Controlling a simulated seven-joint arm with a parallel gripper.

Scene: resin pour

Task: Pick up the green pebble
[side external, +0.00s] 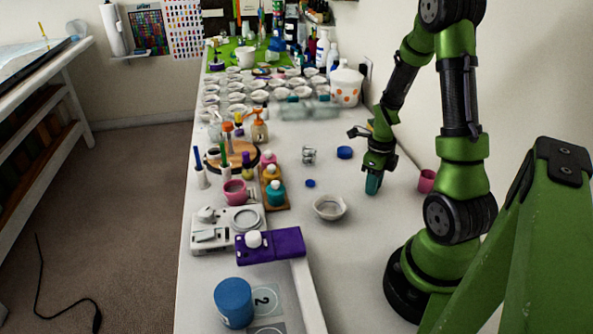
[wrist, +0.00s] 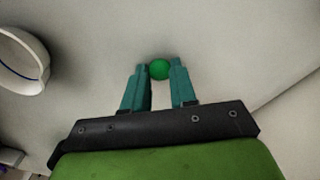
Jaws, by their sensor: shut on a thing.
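The green pebble (wrist: 159,69) is small and round. In the wrist view it sits between the tips of my gripper's two teal fingers, and they are shut on it. In the side external view my gripper (side external: 372,184) points down at the white table, right of the small white bowl. The pebble cannot be made out there, as the fingers hide it. I cannot tell whether the pebble touches the table or is just above it.
A white bowl (side external: 329,207) stands left of my gripper and also shows in the wrist view (wrist: 22,62). A blue lid (side external: 344,152) and a small blue cap (side external: 310,183) lie nearby. A pink cup (side external: 427,181) stands to the right. The table around my gripper is mostly clear.

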